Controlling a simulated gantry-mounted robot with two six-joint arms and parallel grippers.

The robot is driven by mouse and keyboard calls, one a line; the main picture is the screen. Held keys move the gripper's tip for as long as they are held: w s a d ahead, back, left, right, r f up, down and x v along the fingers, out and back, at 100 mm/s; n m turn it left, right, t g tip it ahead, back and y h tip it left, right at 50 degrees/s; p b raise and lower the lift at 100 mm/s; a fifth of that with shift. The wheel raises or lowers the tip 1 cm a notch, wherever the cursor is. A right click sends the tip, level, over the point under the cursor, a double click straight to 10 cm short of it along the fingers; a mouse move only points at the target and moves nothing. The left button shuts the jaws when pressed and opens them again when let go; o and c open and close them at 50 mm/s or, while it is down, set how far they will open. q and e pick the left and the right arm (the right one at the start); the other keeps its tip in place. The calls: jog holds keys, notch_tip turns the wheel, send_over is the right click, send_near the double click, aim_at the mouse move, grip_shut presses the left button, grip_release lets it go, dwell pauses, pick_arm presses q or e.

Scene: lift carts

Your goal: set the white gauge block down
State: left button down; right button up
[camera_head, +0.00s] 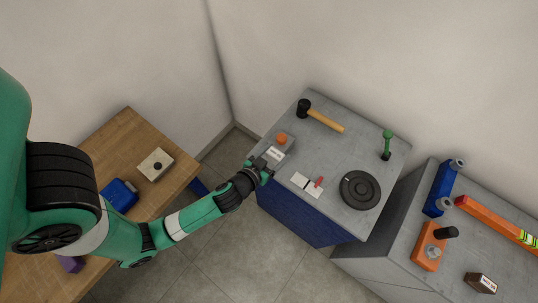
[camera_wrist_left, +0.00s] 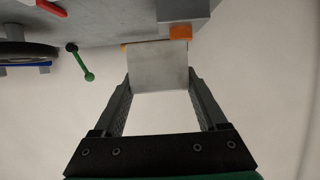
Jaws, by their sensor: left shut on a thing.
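My left gripper (camera_head: 263,168) is at the left edge of the middle cart's grey top (camera_head: 325,150). It is shut on the white gauge block (camera_head: 273,154), a pale block with a small dark label. In the left wrist view, the block (camera_wrist_left: 158,66) sits between the two fingers, with its far end close to the cart top. I cannot tell whether it touches the surface. A grey block with an orange knob (camera_head: 282,139) stands just behind it; the orange part (camera_wrist_left: 181,33) also shows in the wrist view. My right gripper is not in view.
The middle cart bears a hammer (camera_head: 320,116), a green-handled tool (camera_head: 387,144), a black disc (camera_head: 360,189), a white card (camera_head: 300,180) and a red piece (camera_head: 319,182). A wooden table (camera_head: 122,135) stands left, another grey cart (camera_head: 405,235) right. The cart top's centre is clear.

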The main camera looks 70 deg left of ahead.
aim_at(269, 151)
pick_arm(q)
jog(key=a+f, duration=0.1)
jog(key=f, duration=0.1)
jog(key=a+f, duration=0.1)
jog(key=a, duration=0.1)
jog(key=a+f, duration=0.1)
jog(key=f, duration=0.1)
jog(key=shift+s+a+f+p, duration=0.2)
jog(key=shift+s+f+p, duration=0.1)
notch_tip(269, 151, down, 3)
jog(key=shift+f+b, duration=0.1)
jog(key=shift+b, duration=0.9)
jog(key=shift+f, duration=0.1)
grip_release()
